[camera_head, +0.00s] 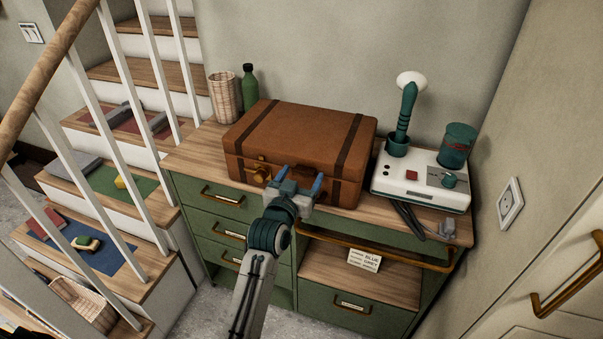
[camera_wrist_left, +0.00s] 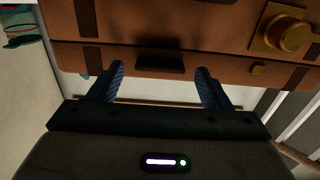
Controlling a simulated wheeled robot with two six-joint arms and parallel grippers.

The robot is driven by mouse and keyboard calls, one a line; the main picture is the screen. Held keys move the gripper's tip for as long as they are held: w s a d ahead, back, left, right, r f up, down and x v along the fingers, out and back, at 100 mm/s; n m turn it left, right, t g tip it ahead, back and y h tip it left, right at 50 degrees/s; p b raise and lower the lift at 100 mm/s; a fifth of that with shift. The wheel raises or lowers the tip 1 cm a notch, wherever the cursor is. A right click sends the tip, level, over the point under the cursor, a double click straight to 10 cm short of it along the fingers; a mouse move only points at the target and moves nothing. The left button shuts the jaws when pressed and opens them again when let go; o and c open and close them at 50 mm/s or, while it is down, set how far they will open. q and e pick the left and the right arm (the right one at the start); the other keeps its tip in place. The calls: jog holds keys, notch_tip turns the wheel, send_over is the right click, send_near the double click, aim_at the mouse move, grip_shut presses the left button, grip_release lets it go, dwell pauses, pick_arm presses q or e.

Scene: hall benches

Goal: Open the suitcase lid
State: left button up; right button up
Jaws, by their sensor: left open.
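The brown leather suitcase (camera_head: 300,130) with two dark straps lies flat on the cabinet top, its lid shut. A brass latch (camera_head: 262,171) is on its front face; it also shows at the upper right of the left wrist view (camera_wrist_left: 288,33). My left gripper (camera_head: 301,179) is at the suitcase's front, to the right of the latch. In the left wrist view its blue fingertips (camera_wrist_left: 160,71) are apart with nothing between them, and a dark tab or recess (camera_wrist_left: 160,69) on the suitcase front lies beyond the gap. Contact cannot be told. My right gripper is not in view.
The suitcase stands on a green cabinet with a wooden top (camera_head: 190,153). A wicker basket (camera_head: 223,98) and a green bottle (camera_head: 250,88) stand behind left. A white device (camera_head: 420,182) with a green cup (camera_head: 457,145) is close on the right. A brass rail (camera_head: 375,249) runs along the front.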

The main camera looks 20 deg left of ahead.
pick_arm(q)
jog(key=shift+w, duration=0.3)
jog(key=c, duration=1.3)
jog(key=shift+r, duration=0.1)
jog(key=shift+c, duration=0.4)
